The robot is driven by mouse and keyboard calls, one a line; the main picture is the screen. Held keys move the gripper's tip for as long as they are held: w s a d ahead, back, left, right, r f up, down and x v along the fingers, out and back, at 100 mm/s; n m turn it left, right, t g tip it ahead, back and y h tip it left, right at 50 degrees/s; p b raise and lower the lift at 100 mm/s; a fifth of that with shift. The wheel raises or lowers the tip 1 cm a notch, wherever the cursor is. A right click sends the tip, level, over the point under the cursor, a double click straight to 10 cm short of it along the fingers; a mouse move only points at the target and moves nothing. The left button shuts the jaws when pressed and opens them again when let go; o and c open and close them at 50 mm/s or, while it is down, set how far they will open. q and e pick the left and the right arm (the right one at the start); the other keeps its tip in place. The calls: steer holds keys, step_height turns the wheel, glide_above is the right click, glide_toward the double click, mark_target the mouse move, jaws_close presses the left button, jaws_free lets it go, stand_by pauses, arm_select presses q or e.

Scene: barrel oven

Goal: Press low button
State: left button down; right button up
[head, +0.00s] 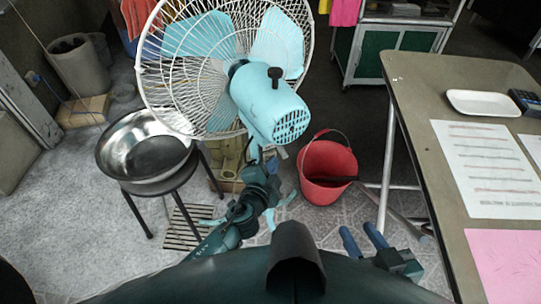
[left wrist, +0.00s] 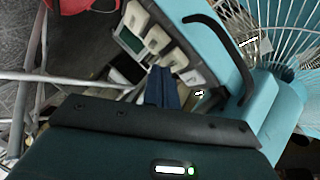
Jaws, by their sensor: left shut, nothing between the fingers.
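The light-blue fan (head: 268,105) stands ahead in the head view. In the left wrist view, its control panel shows a row of cream buttons (left wrist: 155,38); no label is readable, so I cannot tell which is the low button. One dark green key (left wrist: 130,41) sits at the row's left side. My left gripper (left wrist: 163,72) is shut and empty, its blue fingertips just in front of the lower buttons; I cannot tell whether they touch. In the head view the left arm reaches up by the fan's stand. My right gripper (head: 360,229) is open and empty, right of centre, away from the fan.
A red bucket (head: 322,165) stands right of the fan. A stool with a metal bowl (head: 120,155) is at the left. A table (head: 415,90) with papers and a white tray (head: 484,103) is at the right. A black curved handle (left wrist: 235,50) shows beside the panel.

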arm_select(q)
steer(key=shift+w+a, duration=0.2)
steer(key=shift+w, duration=0.15)
stand_by(0.6)
stand_by(0.3)
steer(key=shift+s+d, duration=0.45)
steer(key=shift+s, duration=0.3)
